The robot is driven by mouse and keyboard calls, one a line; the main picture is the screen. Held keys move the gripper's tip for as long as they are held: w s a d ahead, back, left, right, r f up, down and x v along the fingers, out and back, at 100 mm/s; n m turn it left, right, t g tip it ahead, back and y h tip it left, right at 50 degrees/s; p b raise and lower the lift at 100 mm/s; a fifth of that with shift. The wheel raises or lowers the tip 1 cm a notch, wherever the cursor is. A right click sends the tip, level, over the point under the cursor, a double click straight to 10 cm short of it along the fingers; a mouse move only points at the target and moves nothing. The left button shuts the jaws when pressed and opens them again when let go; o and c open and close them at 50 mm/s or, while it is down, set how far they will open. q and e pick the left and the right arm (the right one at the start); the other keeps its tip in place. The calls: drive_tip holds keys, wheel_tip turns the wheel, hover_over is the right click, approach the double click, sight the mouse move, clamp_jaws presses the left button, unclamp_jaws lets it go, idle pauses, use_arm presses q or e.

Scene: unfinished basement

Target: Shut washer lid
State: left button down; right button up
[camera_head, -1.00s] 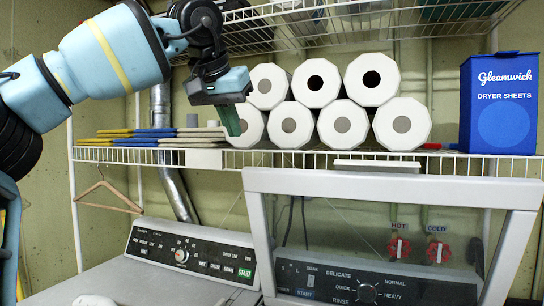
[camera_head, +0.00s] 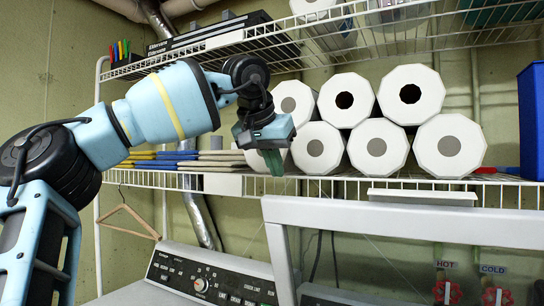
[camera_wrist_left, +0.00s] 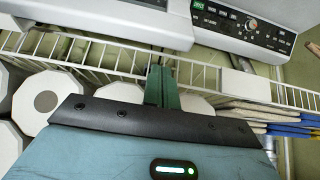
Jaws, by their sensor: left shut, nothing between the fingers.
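The washer lid (camera_head: 400,215) stands raised, a grey frame with a clear window, in the lower right of the head view. The pale panel at the top left of the wrist view (camera_wrist_left: 100,22) seems to be part of it. My left gripper (camera_head: 272,162) is above and left of the lid's upper left corner, in front of the wire shelf and the leftmost lower paper roll. It does not appear to touch the lid. Its green fingers, also in the wrist view (camera_wrist_left: 162,88), are together and empty. My right gripper is out of view.
The wire shelf (camera_head: 230,184) holds several white paper rolls (camera_head: 377,147), stacked flat items (camera_head: 185,160) and a blue box (camera_head: 532,120). A second shelf (camera_head: 340,28) is above. A control panel (camera_head: 210,277) is below left. A wooden hanger (camera_head: 130,215) hangs at left.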

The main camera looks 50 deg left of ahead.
sight(282, 196)
use_arm(q)
drive_tip(key=x, duration=0.5)
drive_tip(key=shift+w+a+f, duration=0.15)
drive_tip(key=shift+w+f, duration=0.05)
drive_tip(key=shift+f, duration=0.05)
drive_tip(key=shift+f, duration=0.1)
